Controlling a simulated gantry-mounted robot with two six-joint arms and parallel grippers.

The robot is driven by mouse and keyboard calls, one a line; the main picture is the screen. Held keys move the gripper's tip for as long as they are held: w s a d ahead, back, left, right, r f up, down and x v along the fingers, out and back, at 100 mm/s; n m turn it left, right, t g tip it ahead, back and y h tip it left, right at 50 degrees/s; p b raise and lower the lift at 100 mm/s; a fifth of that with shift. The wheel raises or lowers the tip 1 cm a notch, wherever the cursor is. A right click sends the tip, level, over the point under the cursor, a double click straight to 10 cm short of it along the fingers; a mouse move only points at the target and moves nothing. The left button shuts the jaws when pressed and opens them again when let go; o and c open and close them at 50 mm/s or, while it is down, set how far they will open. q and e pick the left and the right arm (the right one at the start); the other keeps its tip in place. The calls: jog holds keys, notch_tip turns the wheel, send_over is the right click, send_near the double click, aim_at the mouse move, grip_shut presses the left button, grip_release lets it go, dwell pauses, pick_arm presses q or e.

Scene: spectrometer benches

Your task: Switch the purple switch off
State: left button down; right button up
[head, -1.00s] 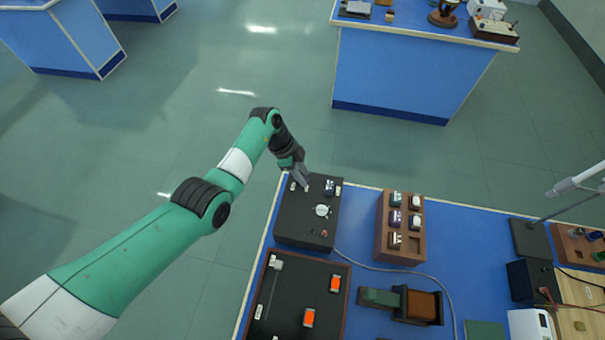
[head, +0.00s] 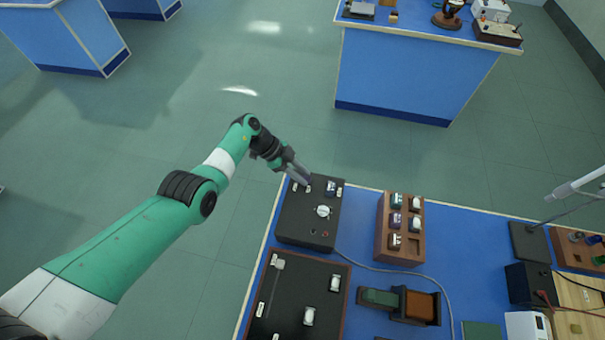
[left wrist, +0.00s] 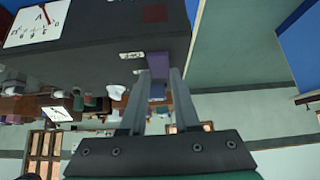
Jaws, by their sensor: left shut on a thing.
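The purple switch (left wrist: 157,66) shows in the left wrist view as a purple block on the side of a black box, between the tips of my left gripper (left wrist: 160,78). The gripper is shut on it. In the head view my left gripper (head: 306,181) reaches the back left corner of the black box (head: 296,222), and its tips hide most of the switch. A white dial (head: 323,211) is on the box top. My right gripper is in neither view.
A black panel (head: 290,300) with two white lamps (head: 334,284) lies in front of the box. A wooden rack (head: 384,248) with several small blocks stands to its right. Open floor lies left of the blue bench.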

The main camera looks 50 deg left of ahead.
pick_arm(q)
jog(key=c, duration=0.6)
grip_release()
jog(key=shift+c, duration=0.2)
jog(key=shift+r, duration=0.1)
jog(key=shift+s+a+r+p, duration=0.1)
jog(key=shift+a+r+p, duration=0.05)
jog(key=shift+r+p, duration=0.2)
jog(key=p+v, duration=0.5)
jog(key=v, duration=0.5)
jog(key=shift+s+a+r, duration=0.15)
jog(key=shift+s+a, duration=0.1)
jog(key=shift+a, duration=0.05)
